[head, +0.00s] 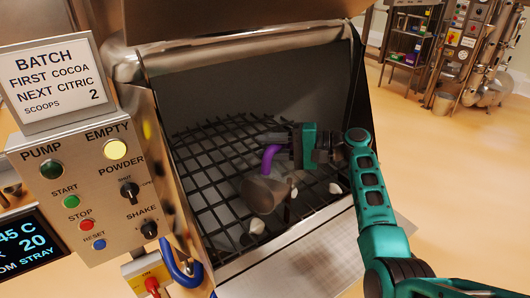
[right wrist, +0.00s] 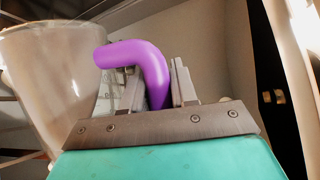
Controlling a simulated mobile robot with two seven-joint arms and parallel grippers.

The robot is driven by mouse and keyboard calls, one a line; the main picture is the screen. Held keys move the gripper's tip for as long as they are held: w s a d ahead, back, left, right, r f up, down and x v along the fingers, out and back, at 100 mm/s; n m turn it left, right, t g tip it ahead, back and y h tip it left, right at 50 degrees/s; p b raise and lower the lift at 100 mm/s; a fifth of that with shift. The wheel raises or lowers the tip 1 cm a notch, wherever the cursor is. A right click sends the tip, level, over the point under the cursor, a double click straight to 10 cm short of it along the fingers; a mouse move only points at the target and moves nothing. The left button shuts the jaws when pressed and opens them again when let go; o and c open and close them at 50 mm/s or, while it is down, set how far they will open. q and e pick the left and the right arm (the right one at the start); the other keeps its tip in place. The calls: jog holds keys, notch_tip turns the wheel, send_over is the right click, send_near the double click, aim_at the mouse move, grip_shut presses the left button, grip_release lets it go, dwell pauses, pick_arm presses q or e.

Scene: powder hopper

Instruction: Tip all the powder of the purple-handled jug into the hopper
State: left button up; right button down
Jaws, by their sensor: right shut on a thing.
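My right gripper (head: 297,147) reaches into the hopper (head: 232,92) from the right and is shut on the purple handle (head: 270,158) of the jug (head: 263,196). In the right wrist view the purple handle (right wrist: 140,56) sits between the fingers, and the cloudy, see-through jug body (right wrist: 45,85) is at the left. The jug is above the black grid, looks tilted, and its contents cannot be made out. Several whitish lumps, one at the front (head: 257,227), lie on the grid. My left gripper is not in view.
A control panel (head: 95,190) with a lit EMPTY lamp (head: 115,150) stands left of the hopper. A batch sign (head: 53,82) is on top of it. A blue curved handle (head: 178,266) sticks out at the hopper's lower left. Racks and machinery stand far behind at right.

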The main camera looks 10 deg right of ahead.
jog(key=shift+w+d+r+m+y+b, duration=0.15)
jog(key=shift+w+d+m+y+b, duration=0.1)
jog(key=shift+w+d+m+b, duration=0.25)
jog(key=shift+w+d+r+m+y+b, duration=0.15)
jog(key=shift+w+d+m+y, duration=0.15)
jog(key=shift+w+d, duration=0.25)
jog(key=shift+w+d+r+m+y+b, duration=0.15)
jog(key=shift+w+d+m+y+b, duration=0.05)
jog(key=shift+w+d+m+b, duration=0.4)
jog(key=shift+w+d+r+m+y+b, duration=0.15)
jog(key=shift+w+d+m+b, duration=0.3)
jog(key=shift+d+b, duration=0.2)
jog(key=shift+w+d+r+m, duration=0.15)
jog(key=shift+w+d+m, duration=0.1)
jog(key=shift+d, duration=0.05)
dwell(0.5)
